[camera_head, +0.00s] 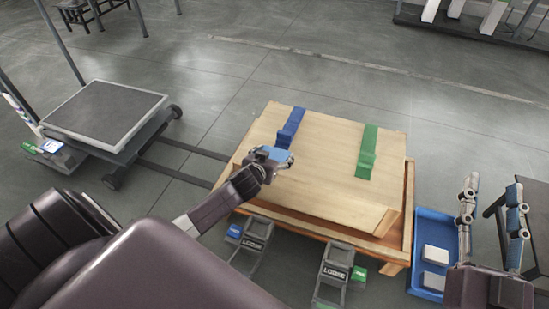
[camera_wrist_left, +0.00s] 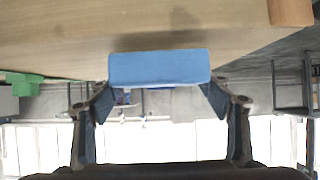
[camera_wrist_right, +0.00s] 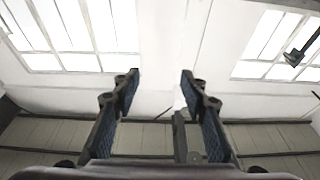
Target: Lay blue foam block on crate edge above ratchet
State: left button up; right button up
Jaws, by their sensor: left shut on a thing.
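My left gripper (camera_head: 271,160) is shut on the light blue foam block (camera_head: 281,155), at the near-left part of the wooden crate (camera_head: 325,160). In the left wrist view the block (camera_wrist_left: 160,67) sits between both fingertips, with the crate's wood close to it; I cannot tell whether they touch. A dark blue strap (camera_head: 291,125) runs over the crate top towards the block. Below the crate's near edge is a ratchet (camera_head: 252,243) marked LOOSE, beside a blue tag (camera_head: 235,231). My right gripper (camera_head: 493,186) is open and empty, right of the crate.
A green strap (camera_head: 366,150) crosses the crate's right part, with another LOOSE ratchet (camera_head: 335,272) and green tag below. A blue tray (camera_head: 424,225) holding pale grey blocks (camera_head: 435,255) lies at the right. A platform cart (camera_head: 104,112) stands left. The floor behind the crate is clear.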

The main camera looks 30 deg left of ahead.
aim_at(273, 157)
pick_arm(q)
jog(key=shift+f, duration=0.55)
pick_arm(e)
jog(key=shift+s+r+t+y, duration=0.2)
jog(key=shift+s+r+t, duration=0.1)
jog(key=shift+r, duration=0.4)
jog(key=shift+s+r+t+y, duration=0.2)
jog(key=shift+r+t, duration=0.1)
jog(key=shift+r, duration=0.35)
pick_arm(q)
jog(key=o, duration=0.8)
pick_arm(e)
jog(key=shift+r, duration=0.1)
jog(key=shift+a, duration=0.1)
